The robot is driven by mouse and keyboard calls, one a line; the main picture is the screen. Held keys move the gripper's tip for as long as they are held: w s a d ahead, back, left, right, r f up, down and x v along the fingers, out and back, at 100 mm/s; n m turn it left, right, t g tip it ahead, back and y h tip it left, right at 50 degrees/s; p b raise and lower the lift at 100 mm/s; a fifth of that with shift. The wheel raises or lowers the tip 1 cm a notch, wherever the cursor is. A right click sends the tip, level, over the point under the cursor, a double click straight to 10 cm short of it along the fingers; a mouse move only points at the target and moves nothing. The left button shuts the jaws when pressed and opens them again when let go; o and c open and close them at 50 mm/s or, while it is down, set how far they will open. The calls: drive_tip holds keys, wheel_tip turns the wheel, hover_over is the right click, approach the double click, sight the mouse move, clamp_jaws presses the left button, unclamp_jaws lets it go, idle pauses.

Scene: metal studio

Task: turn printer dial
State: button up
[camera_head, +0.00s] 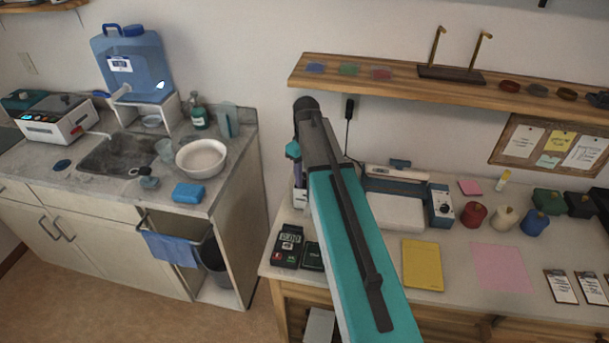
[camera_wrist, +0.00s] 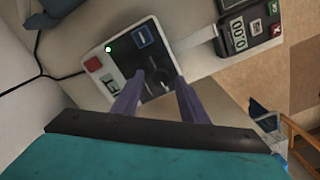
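In the wrist view a white device (camera_wrist: 111,78) with a dark front panel lies ahead of my gripper (camera_wrist: 159,80). It carries a red button (camera_wrist: 93,64), a lit green light (camera_wrist: 108,49) and a blue label (camera_wrist: 143,37). A dark, round dial-like shape (camera_wrist: 157,87) shows on the panel between the two purple fingers. The fingers are apart, with nothing seen clamped. I cannot tell whether they touch the dial. In the head view my arm hides most of this device; a white edge (camera_head: 299,198) shows below my gripper (camera_head: 293,150).
A timer (camera_head: 289,243) and a dark box (camera_head: 312,257) stand at the bench's left front. A white machine with a dial box (camera_head: 441,206), colored spools and a yellow notebook (camera_head: 422,264) lie to the right. A wooden shelf (camera_head: 400,86) runs above; the sink counter is left.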

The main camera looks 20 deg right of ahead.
sight(306, 179)
wheel_tip(306, 179, up, 12)
drive_tip(key=b, duration=0.3)
idle(0.8)
idle(0.5)
